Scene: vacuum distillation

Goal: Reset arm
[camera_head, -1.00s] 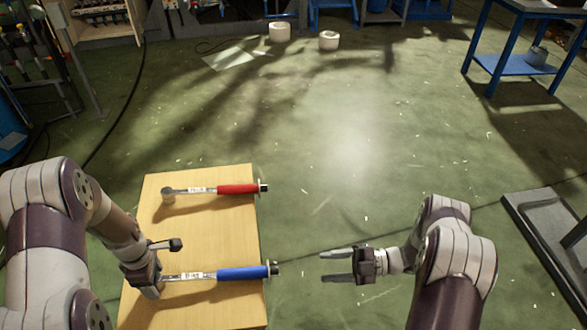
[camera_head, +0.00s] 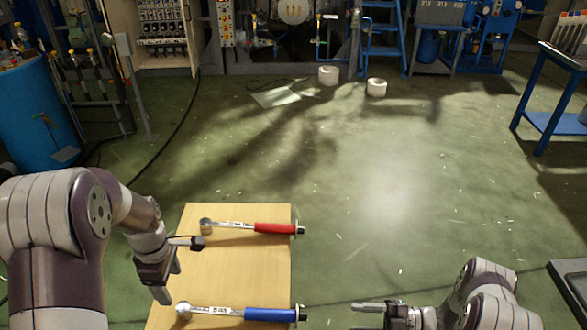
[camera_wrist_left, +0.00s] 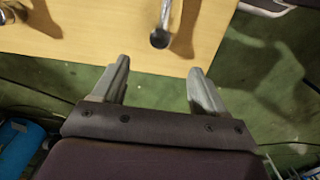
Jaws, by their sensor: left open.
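A wooden table (camera_head: 240,270) carries two wrenches. The red-handled wrench (camera_head: 250,226) lies across its far part, and the blue-handled wrench (camera_head: 240,312) lies across its near part. My left gripper (camera_head: 180,268) is open and empty at the table's left edge, beside the wrench heads. In the left wrist view the open fingers (camera_wrist_left: 160,68) point at the table edge. A round wrench head (camera_wrist_left: 160,39) lies beyond them, and another wrench shows at the upper left. My right gripper (camera_head: 368,308) is at the bottom, right of the table, partly cut off.
Green floor (camera_head: 360,190) is open beyond and right of the table. Two white rolls (camera_head: 328,76) and a pale sheet (camera_head: 275,97) lie far off. A blue barrel (camera_head: 42,115) stands at left, and a blue-framed bench (camera_head: 548,100) at right.

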